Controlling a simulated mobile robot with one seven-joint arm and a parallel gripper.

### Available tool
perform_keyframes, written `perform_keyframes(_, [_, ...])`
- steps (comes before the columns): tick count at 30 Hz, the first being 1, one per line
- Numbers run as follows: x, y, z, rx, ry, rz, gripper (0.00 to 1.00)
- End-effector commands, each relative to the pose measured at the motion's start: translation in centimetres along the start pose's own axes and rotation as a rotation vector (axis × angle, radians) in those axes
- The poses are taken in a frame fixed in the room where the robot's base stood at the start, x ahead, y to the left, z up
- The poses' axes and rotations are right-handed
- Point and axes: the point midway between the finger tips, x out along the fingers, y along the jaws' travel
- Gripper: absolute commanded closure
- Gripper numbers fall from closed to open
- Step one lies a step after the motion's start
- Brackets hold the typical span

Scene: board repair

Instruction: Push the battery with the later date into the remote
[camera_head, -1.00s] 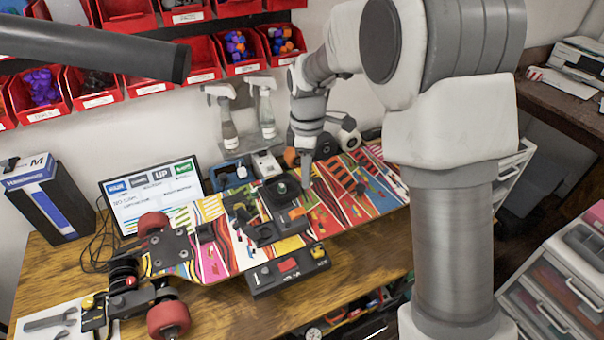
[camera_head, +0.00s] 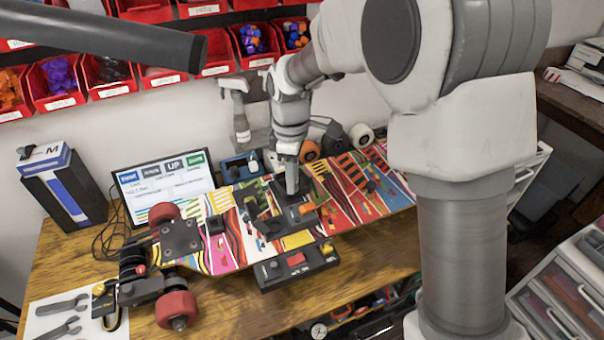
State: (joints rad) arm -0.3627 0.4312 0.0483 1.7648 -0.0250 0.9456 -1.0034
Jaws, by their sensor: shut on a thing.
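My gripper (camera_head: 292,190) points down at a dark device (camera_head: 300,212) with an orange part, on the colourful upturned skateboard deck (camera_head: 352,206). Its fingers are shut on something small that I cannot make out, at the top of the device. Whether the held thing touches the device is unclear. A black box (camera_head: 297,270) with a red block and a yellow part sits at the deck's front edge. I cannot tell for certain which of these dark devices is the remote. I cannot pick out any battery or read any date.
The skateboard's trucks and red wheels (camera_head: 176,306) are at the left. Red bins (camera_head: 55,90) line the wall. Bare wood shows in front (camera_head: 228,310).

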Motion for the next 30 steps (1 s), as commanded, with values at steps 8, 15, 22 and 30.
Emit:
perform_keyframes(8, [0.0,-1.5,-1.7,-0.003,0.000,0.000,1.00])
perform_keyframes(15, [0.0,-2.8,-3.2,-0.002,0.000,0.000,1.00])
perform_keyframes(22, [0.0,-3.5,-4.0,0.000,0.000,0.000,1.00])
perform_keyframes(30, [0.0,-3.5,-4.0,0.000,0.000,0.000,1.00])
